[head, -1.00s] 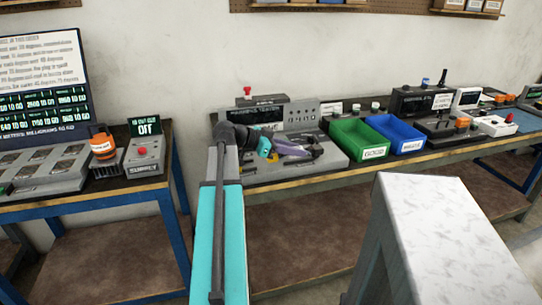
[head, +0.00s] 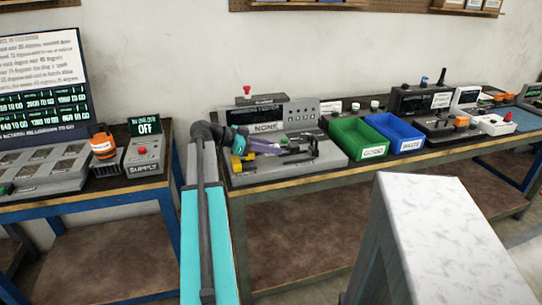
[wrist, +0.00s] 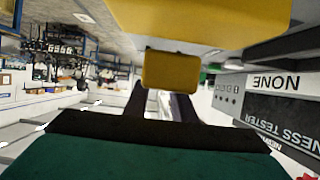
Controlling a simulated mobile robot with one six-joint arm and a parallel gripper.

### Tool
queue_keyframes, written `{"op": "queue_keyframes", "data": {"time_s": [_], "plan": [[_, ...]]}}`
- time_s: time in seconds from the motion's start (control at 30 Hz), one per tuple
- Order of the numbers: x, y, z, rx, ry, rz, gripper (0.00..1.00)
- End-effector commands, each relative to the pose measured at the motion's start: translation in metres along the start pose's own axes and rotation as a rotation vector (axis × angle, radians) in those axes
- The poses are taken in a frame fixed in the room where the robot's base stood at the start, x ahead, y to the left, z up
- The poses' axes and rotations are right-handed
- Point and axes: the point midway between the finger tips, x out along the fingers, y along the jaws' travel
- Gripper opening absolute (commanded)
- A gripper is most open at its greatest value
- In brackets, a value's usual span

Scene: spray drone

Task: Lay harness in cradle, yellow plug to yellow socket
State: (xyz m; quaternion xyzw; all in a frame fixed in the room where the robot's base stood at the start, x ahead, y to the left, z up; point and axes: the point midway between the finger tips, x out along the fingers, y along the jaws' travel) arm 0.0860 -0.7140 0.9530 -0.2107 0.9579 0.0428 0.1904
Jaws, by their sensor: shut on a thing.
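My gripper (head: 284,149), past a purple wrist link, is low over the grey bed of the harness tester (head: 300,172). It is shut on the harness, whose thin parts are hard to make out in the head view. A yellow piece (head: 238,166) shows at the left end of the bed; I cannot tell whether it is plug or socket. In the wrist view a large yellow block (wrist: 200,15) fills the top, with a smaller yellow block (wrist: 170,70) beyond the dark fingers (wrist: 165,103). The cradle is partly hidden by my arm, and I cannot tell whether the harness touches it.
The tester's display (head: 266,127) reads NONE. A green bin (head: 358,138) and a blue bin (head: 396,133) stand right of the tester. On the left table are a supply box (head: 145,155) showing OFF and an orange item (head: 103,146). A pale block (head: 440,235) stands at front right.

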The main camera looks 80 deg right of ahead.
Motion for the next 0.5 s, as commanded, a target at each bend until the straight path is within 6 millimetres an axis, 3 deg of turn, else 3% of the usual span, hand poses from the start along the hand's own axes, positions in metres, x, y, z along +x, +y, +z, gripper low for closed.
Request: {"op": "queue_keyframes", "data": {"time_s": [0.3,0.5], "plan": [[0.010,0.000,0.025,-0.001,0.000,-0.001,0.00],[0.012,0.000,0.030,-0.001,0.000,-0.001,0.00]]}}
